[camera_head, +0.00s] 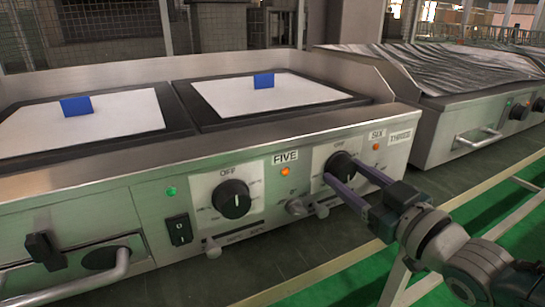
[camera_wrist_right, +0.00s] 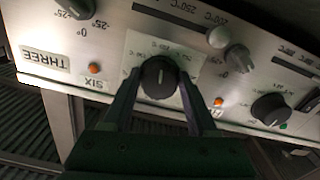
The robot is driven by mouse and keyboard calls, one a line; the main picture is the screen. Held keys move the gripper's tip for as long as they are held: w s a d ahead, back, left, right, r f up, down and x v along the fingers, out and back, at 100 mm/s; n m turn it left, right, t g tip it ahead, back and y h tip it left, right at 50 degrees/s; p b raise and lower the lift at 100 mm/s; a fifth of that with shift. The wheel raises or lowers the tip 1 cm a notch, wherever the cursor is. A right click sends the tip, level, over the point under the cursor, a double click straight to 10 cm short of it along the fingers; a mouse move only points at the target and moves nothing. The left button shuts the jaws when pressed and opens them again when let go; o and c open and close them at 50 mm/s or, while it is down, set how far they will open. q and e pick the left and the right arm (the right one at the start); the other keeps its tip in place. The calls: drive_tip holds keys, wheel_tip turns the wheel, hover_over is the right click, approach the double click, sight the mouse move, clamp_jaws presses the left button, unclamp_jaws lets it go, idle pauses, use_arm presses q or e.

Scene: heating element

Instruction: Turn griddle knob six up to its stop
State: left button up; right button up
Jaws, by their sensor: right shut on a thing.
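Knob six (camera_head: 340,165) is a round black dial on a white scale plate on the griddle's front panel, left of the SIX label (camera_head: 377,134). My right gripper (camera_head: 341,169) reaches it from the lower right, one finger on each side. In the right wrist view, knob six (camera_wrist_right: 160,82) sits between the two fingertips (camera_wrist_right: 160,76), which are shut on its sides. A pale pointer line shows on its face; its exact scale reading is too small to tell. An orange lamp (camera_head: 376,146) glows below the SIX label. My left gripper is not in view.
Knob five (camera_head: 232,198) stands to the left, with a black rocker switch (camera_head: 179,229) beside it. Small metal slider knobs (camera_head: 296,206) sit low on the panel. A rail (camera_head: 487,258) stands at lower right. A second appliance (camera_head: 450,138) is at the right.

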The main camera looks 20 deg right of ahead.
drive_tip(key=shift+r, duration=0.1)
drive_tip(key=o, duration=1.4)
drive_tip(key=shift+c, duration=0.2)
drive_tip(key=shift+s, duration=0.35)
drive_tip(key=s+p, duration=0.3)
drive_tip(key=s, duration=0.6)
drive_tip(key=shift+d, duration=0.4)
